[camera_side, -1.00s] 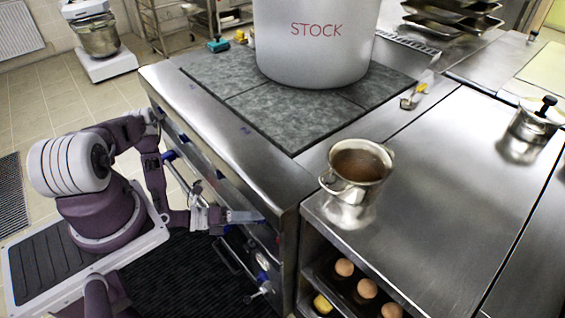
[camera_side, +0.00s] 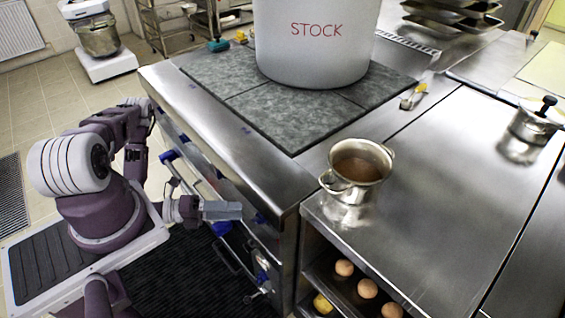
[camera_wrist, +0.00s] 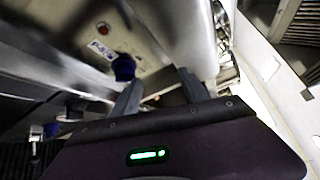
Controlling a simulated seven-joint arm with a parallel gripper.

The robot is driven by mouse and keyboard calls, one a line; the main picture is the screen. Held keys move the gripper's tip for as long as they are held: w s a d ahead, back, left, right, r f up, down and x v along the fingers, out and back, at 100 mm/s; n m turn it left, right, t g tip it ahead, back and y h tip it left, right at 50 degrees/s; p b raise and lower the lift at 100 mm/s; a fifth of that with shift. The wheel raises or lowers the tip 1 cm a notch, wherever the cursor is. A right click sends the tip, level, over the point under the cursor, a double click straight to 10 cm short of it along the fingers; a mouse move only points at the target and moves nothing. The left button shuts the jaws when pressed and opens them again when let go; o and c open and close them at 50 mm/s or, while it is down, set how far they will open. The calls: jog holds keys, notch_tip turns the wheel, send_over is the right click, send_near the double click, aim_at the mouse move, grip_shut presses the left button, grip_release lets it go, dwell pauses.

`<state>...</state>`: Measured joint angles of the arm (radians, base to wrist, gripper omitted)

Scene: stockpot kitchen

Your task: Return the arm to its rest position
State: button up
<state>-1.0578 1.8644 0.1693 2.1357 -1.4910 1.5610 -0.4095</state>
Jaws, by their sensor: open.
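My gripper (camera_side: 222,210) is beside the front of the stove, at the height of its knobs and below the worktop edge. In the wrist view its two fingers (camera_wrist: 160,88) stand apart with nothing between them. A blue knob (camera_wrist: 123,68) on the stove front shows just left of the fingers. My arm is folded, with the elbow raised near the front left corner of the stove (camera_side: 215,130).
A large stockpot (camera_side: 312,45) marked STOCK stands on the stove top. A small pot of brown liquid (camera_side: 357,170) sits on the steel counter (camera_side: 440,190). A lidded pot (camera_side: 534,125) stands at right.

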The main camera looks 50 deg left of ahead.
notch_tip(320, 180, up, 21)
jog(key=d+m+g+h, duration=0.2)
jog(key=m+g+h, duration=0.6)
jog(key=m+g, duration=0.25)
jog(key=s+d+r+m+y, duration=0.2)
jog(key=r+m+y, duration=0.4)
jog(key=m, duration=0.5)
jog(key=s+d+r+m+t+y, duration=0.1)
jog(key=s+r+m+y, duration=0.3)
jog(key=m, duration=0.7)
jog(key=s+d+r+m+t+y, duration=0.1)
jog(key=s+d+r+m+y, duration=0.2)
jog(key=r+m+y, duration=0.4)
jog(key=r+m, duration=0.2)
jog(key=m, duration=0.2)
jog(key=shift+s+d+y, duration=0.25)
jog(key=shift+y, duration=0.15)
jog(key=shift+f+t, duration=0.1)
jog(key=shift+t, duration=0.15)
